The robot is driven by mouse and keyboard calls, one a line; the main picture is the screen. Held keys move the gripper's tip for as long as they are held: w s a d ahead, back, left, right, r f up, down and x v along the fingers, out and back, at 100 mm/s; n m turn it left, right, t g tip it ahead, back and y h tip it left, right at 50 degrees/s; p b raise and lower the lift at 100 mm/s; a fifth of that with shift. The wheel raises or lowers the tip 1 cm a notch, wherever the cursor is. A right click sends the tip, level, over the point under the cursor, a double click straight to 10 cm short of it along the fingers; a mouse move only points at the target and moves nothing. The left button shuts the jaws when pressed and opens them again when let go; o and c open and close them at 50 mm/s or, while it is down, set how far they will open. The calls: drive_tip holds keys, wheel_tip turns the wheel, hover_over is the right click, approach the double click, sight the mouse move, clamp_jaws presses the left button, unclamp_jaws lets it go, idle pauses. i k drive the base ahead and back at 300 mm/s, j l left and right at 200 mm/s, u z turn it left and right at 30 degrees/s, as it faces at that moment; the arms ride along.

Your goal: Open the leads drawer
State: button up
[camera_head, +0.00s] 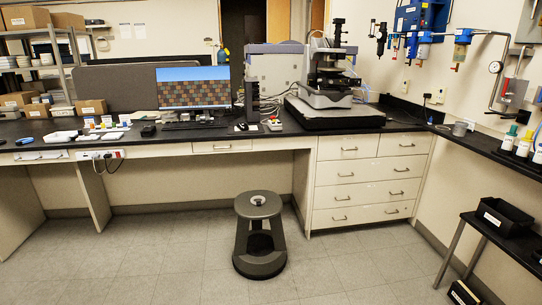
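Several closed drawers show under the black bench in the head view, and I cannot tell which is the leads drawer, as no label is readable. The white cabinet has a top left drawer (345,154), a top right drawer (397,149) and wide drawers below, such as the upper wide drawer (345,176). A shallow drawer (235,147) sits under the middle of the bench. Another shallow drawer (55,156) sits at the far left. Each has a small handle. My gripper is not in view.
A dark step stool (258,235) stands on the floor left of the cabinet. A small side table (487,228) with a black bin (503,216) stands at right. The profiler (330,75), monitor (193,87) and keyboard (194,125) are on the bench. The floor before the cabinet is clear.

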sight(355, 146)
drive_tip(key=i, duration=1.85)
drive_tip(key=i+j+z, duration=0.1)
drive_tip(key=i+z, duration=0.15)
drive_tip(key=i, duration=0.3)
drive_tip(key=i+j+z, duration=0.3)
drive_tip(key=i, duration=0.3)
drive_tip(key=i+j+z, duration=0.25)
drive_tip(key=i, duration=0.3)
drive_tip(key=i+j+z, duration=0.3)
drive_tip(key=i+j, duration=0.1)
drive_tip(key=i, duration=0.1)
